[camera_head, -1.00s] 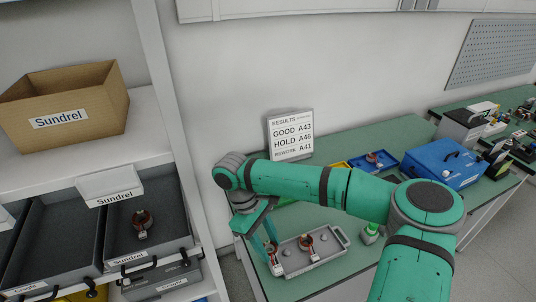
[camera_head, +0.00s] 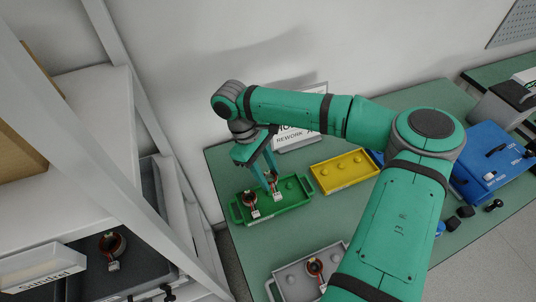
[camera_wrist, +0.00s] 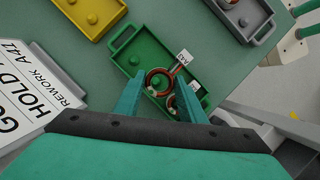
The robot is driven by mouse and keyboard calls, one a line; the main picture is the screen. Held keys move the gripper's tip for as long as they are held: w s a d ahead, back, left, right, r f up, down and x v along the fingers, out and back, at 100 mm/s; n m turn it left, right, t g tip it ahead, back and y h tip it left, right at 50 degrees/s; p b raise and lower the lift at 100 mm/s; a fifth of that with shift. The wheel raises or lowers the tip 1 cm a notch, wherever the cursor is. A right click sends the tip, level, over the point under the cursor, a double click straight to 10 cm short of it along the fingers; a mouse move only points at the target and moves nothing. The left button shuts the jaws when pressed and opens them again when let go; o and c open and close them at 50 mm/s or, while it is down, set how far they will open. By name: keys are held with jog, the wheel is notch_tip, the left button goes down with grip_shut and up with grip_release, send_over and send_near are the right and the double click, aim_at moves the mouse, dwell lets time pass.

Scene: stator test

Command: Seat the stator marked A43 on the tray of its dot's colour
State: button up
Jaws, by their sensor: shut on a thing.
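My gripper (camera_head: 268,186) is over the green tray (camera_head: 298,199) and is shut on a copper-and-dark stator (camera_head: 276,183) with a white tag. In the wrist view this stator (camera_wrist: 159,72) lies between the fingertips (camera_wrist: 160,88). I cannot tell whether it rests on the tray or hangs just above it. A second stator (camera_head: 250,200) stands in the green tray, to the left. The grey tray (camera_head: 284,272) in front holds another stator (camera_head: 315,267).
A yellow tray (camera_head: 344,173) with bare pegs lies right of the green one. A results board (camera_head: 296,136) stands behind, partly hidden by my arm. A blue case (camera_head: 487,160) is at right. A shelf bin (camera_head: 131,268) at left holds a stator.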

aim_at(267, 177)
jog(key=shift+w+f, duration=0.15)
jog(key=shift+w, duration=0.2)
jog(key=shift+f, duration=2.25)
jog(key=shift+s, duration=0.15)
jog(key=shift+d+f, duration=0.1)
jog(key=shift+f, duration=1)
jog(key=shift+s+f, duration=0.1)
jog(key=shift+f, duration=0.1)
jog(key=o, duration=1)
